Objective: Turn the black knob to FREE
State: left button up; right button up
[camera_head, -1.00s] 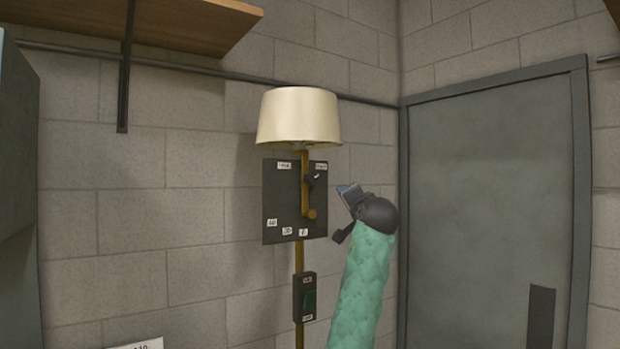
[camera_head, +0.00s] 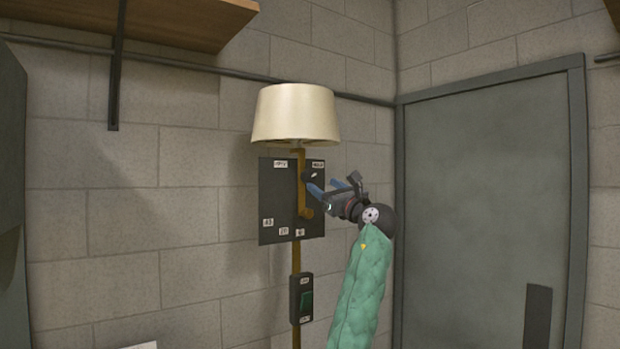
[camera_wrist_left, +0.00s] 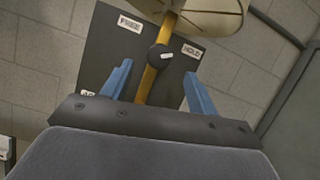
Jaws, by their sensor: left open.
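The black knob (camera_head: 311,175) is on the upper right of a dark panel (camera_head: 275,205) under the lamp shade. In the left wrist view the round knob (camera_wrist_left: 159,59) has a white mark pointing right, towards the HOLD label (camera_wrist_left: 192,50). The FREE label (camera_wrist_left: 130,23) is to its upper left. My left gripper (camera_head: 322,184) is open just right of and below the knob, its blue fingers pointing at the panel. In the left wrist view the knob appears between the open fingers (camera_wrist_left: 158,70); contact cannot be told. My right gripper is not in view.
The cream shade (camera_head: 295,115) hangs just above. A switch box (camera_head: 301,298) is below. A grey door (camera_head: 490,200) stands right, a wooden shelf (camera_head: 180,25) upper left.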

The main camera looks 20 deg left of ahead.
aim_at(311, 177)
pick_arm(q)
jog(key=shift+w+a+r+m+p, duration=0.4)
jog(key=shift+a+m+p, duration=0.1)
jog(key=shift+a+m, duration=0.2)
jog(key=p+x, duration=0.2)
jog(key=x, duration=0.3)
jog(key=shift+p, duration=0.35)
jog(key=shift+w+a+r, duration=0.1)
jog(key=shift+w+a, duration=0.3)
jog(key=shift+w, duration=0.05)
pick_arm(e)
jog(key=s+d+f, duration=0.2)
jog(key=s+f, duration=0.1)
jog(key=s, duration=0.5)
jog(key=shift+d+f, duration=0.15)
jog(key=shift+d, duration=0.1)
pick_arm(q)
jog(key=c, duration=1)
